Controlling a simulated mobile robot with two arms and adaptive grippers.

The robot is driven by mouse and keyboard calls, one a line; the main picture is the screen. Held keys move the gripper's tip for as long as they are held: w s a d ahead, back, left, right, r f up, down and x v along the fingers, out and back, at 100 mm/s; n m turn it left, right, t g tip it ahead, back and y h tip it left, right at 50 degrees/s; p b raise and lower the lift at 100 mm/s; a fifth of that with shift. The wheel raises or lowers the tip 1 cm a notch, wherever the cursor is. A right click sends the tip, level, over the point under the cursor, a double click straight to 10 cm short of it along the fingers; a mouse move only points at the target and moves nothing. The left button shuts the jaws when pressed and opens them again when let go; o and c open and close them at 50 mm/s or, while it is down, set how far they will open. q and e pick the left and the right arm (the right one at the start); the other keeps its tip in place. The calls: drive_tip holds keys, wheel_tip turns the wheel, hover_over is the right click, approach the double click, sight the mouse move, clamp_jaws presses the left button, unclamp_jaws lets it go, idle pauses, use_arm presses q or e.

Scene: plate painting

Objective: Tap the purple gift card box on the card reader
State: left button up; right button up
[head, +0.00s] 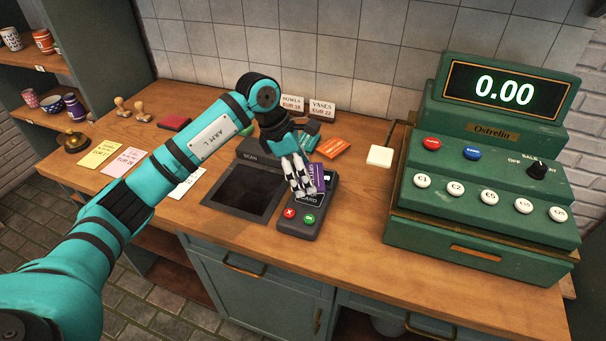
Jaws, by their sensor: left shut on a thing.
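The purple gift card box (318,178) is held in my left gripper (302,186), whose fingers are shut on it. It is tilted up over the upper part of the card reader. The card reader (296,225) is a dark grey box with a red button and a green button, on the counter beside the scan plate. The gripper hides much of the reader's upper end. I cannot tell whether the box touches the reader. My right gripper does not show.
The green cash register (481,226) reading 0.00 stands on the right. A dark scan plate (245,189) lies left of the reader. Orange box (332,147), white block (379,156) and price signs (322,106) are behind. The wooden counter right of the reader is clear.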

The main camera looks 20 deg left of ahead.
use_arm(q)
drive_tip(key=shift+r+p, duration=1.45)
drive_tip(key=shift+r, duration=1.7)
drive_tip(key=s+f+m+g+y, duration=0.1)
drive_tip(key=s+m+g+y, duration=0.1)
drive_tip(key=s+m, duration=0.8)
drive_tip(key=s+a+f+m+g+y, duration=0.1)
drive_tip(key=s+m+g, duration=0.3)
drive_tip(key=s+m, duration=0.7)
drive_tip(key=shift+f+m+y, duration=0.5)
drive_tip(key=shift+f+y, duration=0.1)
drive_tip(key=shift+f, duration=0.2)
